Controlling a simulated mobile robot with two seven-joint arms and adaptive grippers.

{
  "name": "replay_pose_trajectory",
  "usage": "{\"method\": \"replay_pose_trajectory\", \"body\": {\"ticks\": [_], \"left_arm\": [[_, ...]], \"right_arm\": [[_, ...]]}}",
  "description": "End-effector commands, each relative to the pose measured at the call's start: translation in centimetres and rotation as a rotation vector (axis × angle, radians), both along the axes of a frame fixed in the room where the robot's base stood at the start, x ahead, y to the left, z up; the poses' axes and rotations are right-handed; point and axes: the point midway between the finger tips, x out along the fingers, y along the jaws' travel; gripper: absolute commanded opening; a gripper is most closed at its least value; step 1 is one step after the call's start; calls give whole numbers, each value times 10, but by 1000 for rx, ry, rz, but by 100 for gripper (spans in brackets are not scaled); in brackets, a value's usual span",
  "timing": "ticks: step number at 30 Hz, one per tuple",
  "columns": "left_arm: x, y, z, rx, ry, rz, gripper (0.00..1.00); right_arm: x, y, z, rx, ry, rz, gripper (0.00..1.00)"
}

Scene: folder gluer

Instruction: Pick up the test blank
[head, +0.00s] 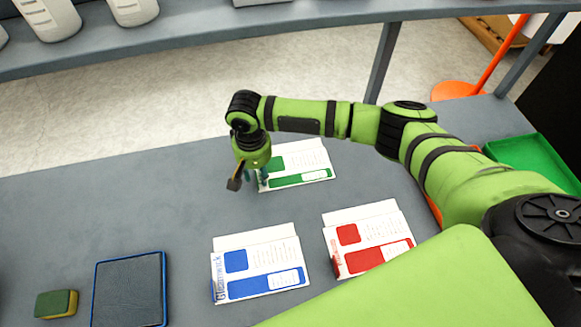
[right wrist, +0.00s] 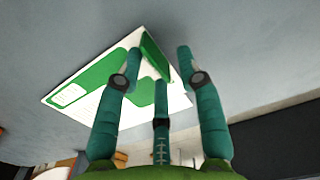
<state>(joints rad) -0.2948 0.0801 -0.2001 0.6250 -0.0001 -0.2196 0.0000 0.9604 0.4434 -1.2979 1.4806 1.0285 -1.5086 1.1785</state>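Three flat printed carton blanks lie on the grey table: a green one (head: 300,168), a blue one (head: 262,268) and a red one (head: 368,245). I cannot tell from the print which is called the test blank. My right gripper (head: 262,184) points down at the left end of the green blank and hides part of it. In the right wrist view its fingers (right wrist: 162,58) are spread, with the green blank's edge (right wrist: 100,92) and a green flap beyond and between them. Contact is unclear. My left gripper is not in view.
A dark blue-rimmed pad (head: 130,290) and a yellow-green sponge (head: 56,304) lie at the front left. A green tray (head: 535,162) stands at the right. A grey shelf (head: 200,40) with white items runs along the back. The table's left middle is clear.

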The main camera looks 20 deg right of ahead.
Motion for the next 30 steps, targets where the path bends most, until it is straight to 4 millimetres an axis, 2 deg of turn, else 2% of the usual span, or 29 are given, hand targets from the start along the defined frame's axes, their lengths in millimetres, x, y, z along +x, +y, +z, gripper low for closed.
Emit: {"method": "replay_pose_trajectory", "body": {"ticks": [1, 3, 4, 20, 23, 28, 30], "left_arm": [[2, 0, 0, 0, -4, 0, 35], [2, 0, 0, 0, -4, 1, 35], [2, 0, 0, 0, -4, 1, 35], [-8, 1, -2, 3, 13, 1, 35], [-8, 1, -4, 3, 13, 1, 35], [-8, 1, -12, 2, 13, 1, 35], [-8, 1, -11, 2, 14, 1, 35]], "right_arm": [[0, 0, 0, 0, 0, 0, 37], [0, 0, 0, 0, 0, 0, 9], [0, 0, 0, 0, 0, 0, 0], [0, 1, 4, 2, -1, 1, 0], [1, 1, 12, 2, -2, 1, 0], [1, 1, 42, 4, -5, 2, 0], [-14, -5, 48, 2, 1, 3, 0]]}}
